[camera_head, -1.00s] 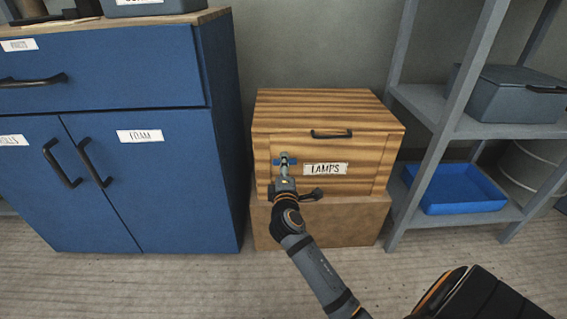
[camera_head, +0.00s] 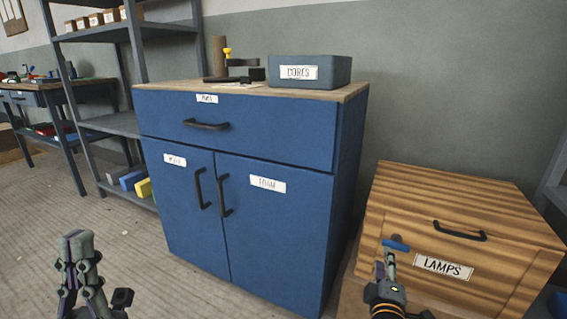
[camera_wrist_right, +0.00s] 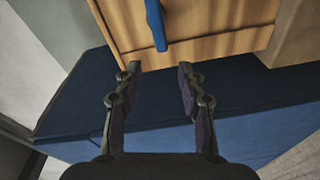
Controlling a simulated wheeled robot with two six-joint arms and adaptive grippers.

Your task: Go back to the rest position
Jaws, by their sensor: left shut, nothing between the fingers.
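My left gripper (camera_head: 78,245) is at the lower left of the head view, over the floor, shut and empty. My right gripper (camera_head: 390,268) is in front of the wooden box labelled LAMPS (camera_head: 510,222), at the lower right. In the right wrist view the right gripper (camera_wrist_right: 157,75) is open, with nothing between its fingers. The box's blue latch (camera_wrist_right: 157,25) is beyond the fingertips and apart from them. The latch (camera_head: 397,243) also shows in the head view. The box lid looks closed.
A blue cabinet (camera_head: 270,225) with a closed drawer and doors stands between the grippers. A grey-blue CORES box (camera_head: 310,72) is on top. A grey shelf (camera_head: 112,125) and a workbench (camera_head: 65,92) stand at the left. Floor (camera_head: 120,235) is free at the lower left.

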